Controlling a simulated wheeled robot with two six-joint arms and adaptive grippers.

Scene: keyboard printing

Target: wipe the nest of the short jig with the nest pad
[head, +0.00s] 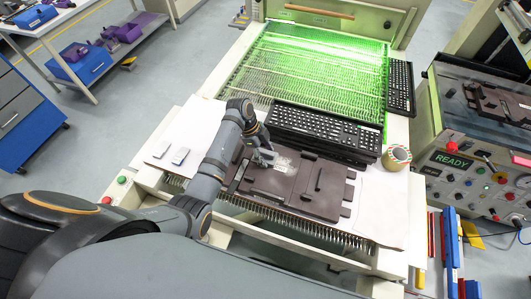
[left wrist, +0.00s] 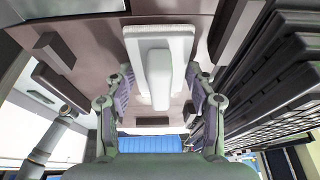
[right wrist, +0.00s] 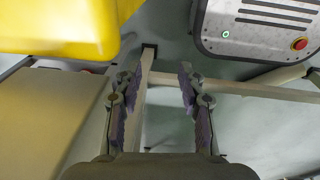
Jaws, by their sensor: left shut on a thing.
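The short jig is a dark brown plate (head: 297,190) with raised blocks, at the front of the machine bed; its surface also fills the upper part of the left wrist view (left wrist: 90,45). My left gripper (head: 264,155) is over the jig's far left part. In the left wrist view its fingers (left wrist: 158,92) are shut on the handle of a white nest pad (left wrist: 158,50). The pad's flat face is toward the brown plate; I cannot tell whether it touches. A pale patch shows beside the gripper in the head view. My right gripper (right wrist: 154,100) is open and empty, away from the jig.
A dark keyboard (head: 325,130) lies just behind the jig, and another (head: 400,88) stands right of the green-lit bed. A control panel (head: 470,175) reads READY.

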